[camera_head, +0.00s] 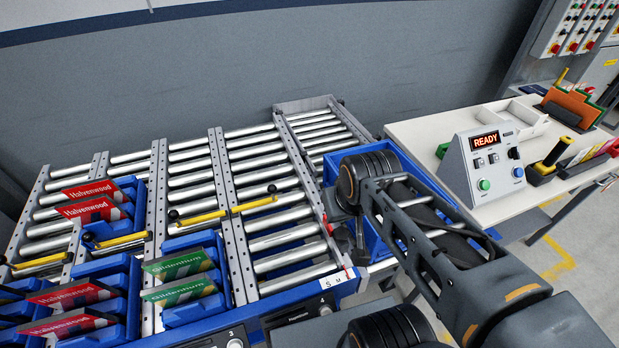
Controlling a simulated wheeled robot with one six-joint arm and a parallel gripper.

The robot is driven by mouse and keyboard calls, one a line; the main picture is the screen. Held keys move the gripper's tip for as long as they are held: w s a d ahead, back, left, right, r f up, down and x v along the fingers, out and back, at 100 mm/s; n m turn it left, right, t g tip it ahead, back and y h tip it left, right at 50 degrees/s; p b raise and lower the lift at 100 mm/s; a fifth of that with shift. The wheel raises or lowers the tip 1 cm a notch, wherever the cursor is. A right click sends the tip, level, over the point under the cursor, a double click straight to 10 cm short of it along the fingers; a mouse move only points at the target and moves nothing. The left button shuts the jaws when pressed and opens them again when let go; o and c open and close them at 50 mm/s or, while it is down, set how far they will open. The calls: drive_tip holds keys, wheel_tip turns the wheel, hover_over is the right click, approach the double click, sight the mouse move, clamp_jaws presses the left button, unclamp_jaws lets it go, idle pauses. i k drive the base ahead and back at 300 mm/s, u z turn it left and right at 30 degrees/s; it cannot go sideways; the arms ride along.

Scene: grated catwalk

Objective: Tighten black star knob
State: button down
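My arm reaches in from the lower right, and its wrist hangs over the right end of the roller lanes. My gripper (350,243) points down there beside the blue front rail, dark and small in the view. I cannot tell whether its fingers are open or shut. No black star knob can be made out clearly; dark shapes at the fingertips blend together, and the wrist hides part of this spot. A white scale strip marked S and M (336,279) sits on the rail just below the gripper, and a small red piece (328,226) is just left of it.
Roller lanes (190,181) hold blue bins (198,308) with red and green cards. Yellow bars with black ball ends (258,204) cross some lanes. A blue tote (411,166) is behind my arm. A white table (430,130) at right carries a control box reading READY (487,166).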

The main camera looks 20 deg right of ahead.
sight(342, 234)
drive_tip(key=k, duration=1)
drive_tip(key=u, duration=0.5)
drive_tip(key=i, duration=0.75)
drive_tip(key=z, duration=0.95)
